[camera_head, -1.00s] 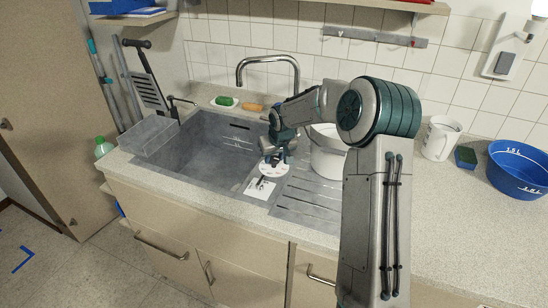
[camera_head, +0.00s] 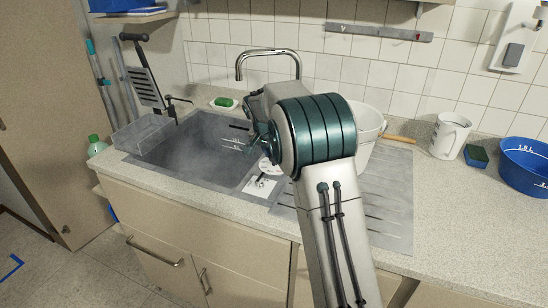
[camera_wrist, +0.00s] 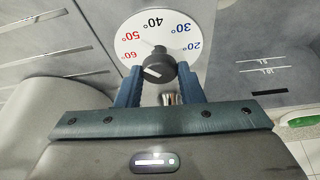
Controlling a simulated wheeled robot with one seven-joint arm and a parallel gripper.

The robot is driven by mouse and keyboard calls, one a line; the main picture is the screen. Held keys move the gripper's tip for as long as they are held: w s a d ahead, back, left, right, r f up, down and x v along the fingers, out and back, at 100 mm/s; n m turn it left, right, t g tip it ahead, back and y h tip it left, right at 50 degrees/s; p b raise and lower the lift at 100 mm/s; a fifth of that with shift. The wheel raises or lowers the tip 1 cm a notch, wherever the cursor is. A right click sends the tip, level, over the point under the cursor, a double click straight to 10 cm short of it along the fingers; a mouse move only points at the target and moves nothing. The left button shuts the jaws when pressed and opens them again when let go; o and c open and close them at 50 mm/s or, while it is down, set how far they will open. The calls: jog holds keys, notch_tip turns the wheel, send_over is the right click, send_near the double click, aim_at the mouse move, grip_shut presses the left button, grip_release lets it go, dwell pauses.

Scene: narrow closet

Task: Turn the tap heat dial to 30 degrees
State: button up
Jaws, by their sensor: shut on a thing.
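The heat dial (camera_wrist: 148,40) is a white disc marked from 20° to 60° with a black knob (camera_wrist: 158,67) at its centre. In the head view a part of the white dial (camera_head: 267,166) shows at the sink's front edge, mostly hidden by my arm. The tap spout (camera_head: 268,52) arches over the back of the sink.
The grey sink basin (camera_head: 190,150) lies to the left. A white pot (camera_head: 368,125) stands behind my arm on the right. A clear tray (camera_head: 145,132) sits at the left edge. A jug (camera_head: 449,135) and blue bowl (camera_head: 524,165) stand on the right counter.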

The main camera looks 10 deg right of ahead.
jog(key=m, duration=0.2)
jog(key=m+g+h, duration=0.1)
jog(key=shift+w+a+r+m, duration=0.1)
jog(key=shift+w+a+m, duration=0.1)
jog(key=shift+m, duration=0.2)
jog(key=m+g+p, duration=0.1)
jog(key=m, duration=0.1)
jog(key=m+p, duration=0.2)
jog(key=shift+r+m+g+h, duration=0.1)
jog(key=shift+m+g+h, duration=0.2)
jog(key=shift+g, duration=0.1)
jog(key=m+p, duration=0.1)
jog(key=m, duration=0.1)
jog(key=m+g+p, duration=0.1)
jog(key=m+p, duration=0.1)
jog(key=shift+w+g, duration=0.15)
jog(key=shift+g, duration=0.15)
jog(key=shift+w+m+g+p, duration=0.1)
jog(key=shift+m+g+p, duration=0.6)
jog(key=shift+m+p, duration=1.25)
jog(key=shift+m, duration=0.45)
jog(key=o, duration=1)
jog(key=shift+w+y, duration=0.1)
jog(key=shift+y, duration=0.3)
jog(key=shift+c, duration=0.2)
jog(key=shift+d, duration=0.1)
